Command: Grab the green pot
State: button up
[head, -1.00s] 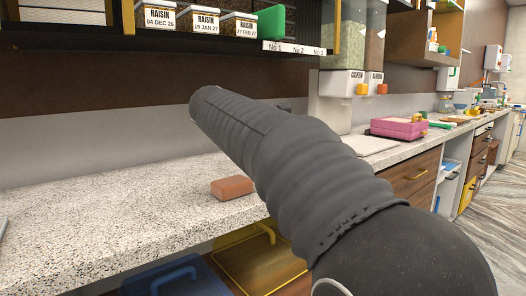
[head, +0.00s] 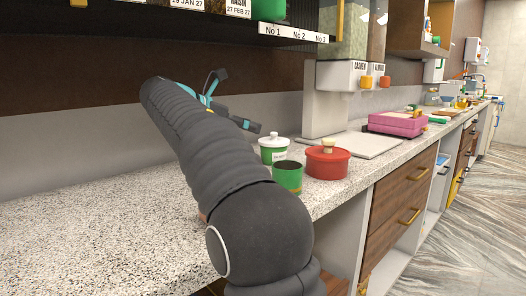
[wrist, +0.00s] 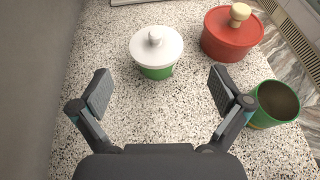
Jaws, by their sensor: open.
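A green pot (head: 272,156) with a white lid and white knob stands upright on the speckled counter. In the wrist view this green pot (wrist: 157,73) is ahead of my gripper (wrist: 161,90), roughly centred between the fingers but beyond their tips. A second green container (head: 288,180), open-topped and dark inside, stands nearer the counter's front edge. In the wrist view this open container (wrist: 272,106) is just right of the right finger. My gripper (head: 240,102) is open and empty, above the counter, left of the pots in the head view.
A red pot (head: 328,163) with a pale knob stands right of the green ones. Behind are a pale board (head: 350,145) and dispensers (head: 342,75). A shelf (head: 200,27) overhangs the counter. The counter's left part (head: 80,240) is clear.

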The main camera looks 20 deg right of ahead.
send_near(280, 138)
jog(key=x, duration=0.4)
jog(key=shift+s+d+r, duration=0.1)
jog(key=shift+s, duration=0.2)
jog(key=shift+b+x, duration=0.4)
jog(key=shift+x, duration=2.4)
jog(key=shift+w+r, duration=0.1)
jog(key=shift+w, duration=0.1)
jog(key=c, duration=0.9)
